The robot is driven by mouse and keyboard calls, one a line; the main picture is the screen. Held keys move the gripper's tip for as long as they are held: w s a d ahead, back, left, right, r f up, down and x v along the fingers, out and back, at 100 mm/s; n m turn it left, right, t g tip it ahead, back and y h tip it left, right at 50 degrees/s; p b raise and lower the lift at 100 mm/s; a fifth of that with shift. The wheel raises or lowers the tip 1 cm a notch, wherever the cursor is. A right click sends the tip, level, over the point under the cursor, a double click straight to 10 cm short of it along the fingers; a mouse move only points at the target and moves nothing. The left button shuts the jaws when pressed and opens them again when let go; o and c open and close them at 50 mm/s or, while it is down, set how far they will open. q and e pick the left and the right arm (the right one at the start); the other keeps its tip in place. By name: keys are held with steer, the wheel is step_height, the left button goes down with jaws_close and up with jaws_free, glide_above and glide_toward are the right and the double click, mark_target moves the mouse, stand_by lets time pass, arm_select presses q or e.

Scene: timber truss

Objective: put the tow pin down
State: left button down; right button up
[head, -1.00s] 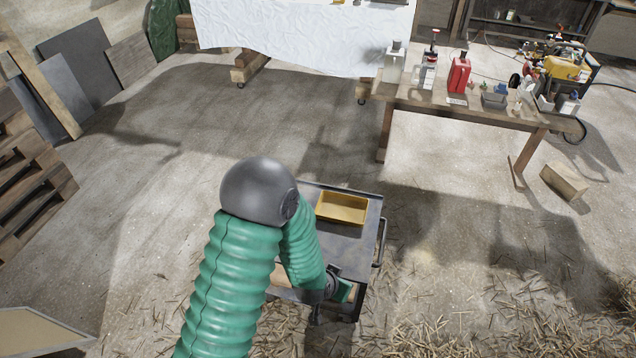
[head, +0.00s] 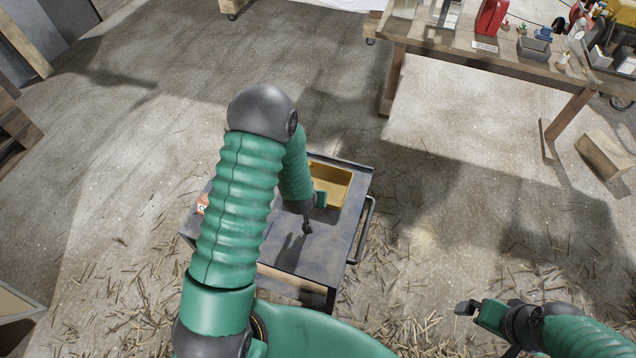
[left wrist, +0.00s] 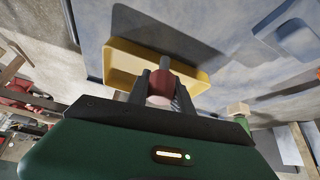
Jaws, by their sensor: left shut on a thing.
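My left gripper (left wrist: 163,80) is shut on the tow pin (left wrist: 160,90), a reddish, round piece with a darker end between the two fingers in the left wrist view. In the head view my left gripper (head: 306,226) hangs over the dark trolley top (head: 335,243), in front of the yellow tray (head: 328,180). The tow pin cannot be made out clearly there. The yellow tray also shows behind the fingers in the left wrist view (left wrist: 122,62). Whether the pin touches anything below is unclear. My right gripper (head: 467,308) is at the lower right, over the straw-strewn floor.
The trolley has a handle (head: 363,230) on its right side. A red and white thing (head: 202,204) shows at its left, partly behind my arm. A wooden workbench (head: 455,50) with several items stands at the back right. The trolley's front right top looks clear.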

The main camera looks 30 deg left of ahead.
arm_select(q)
steer(key=w+a, duration=0.1)
steer(key=w, duration=0.2)
steer(key=w+a+f+b, duration=0.1)
steer(key=w+a, duration=0.1)
steer(key=w, duration=0.2)
steer(key=w+a, duration=0.1)
steer(key=w, duration=0.3)
steer(key=shift+a+f+b, duration=0.2)
steer(key=shift+f+b, duration=0.05)
steer(key=shift+b, duration=0.05)
step_height(320, 180, down, 4)
steer(key=shift+r+b, duration=0.2)
steer(key=shift+b, duration=0.4)
steer(key=shift+r, duration=0.1)
steer(key=c, duration=1.1)
jaws_free()
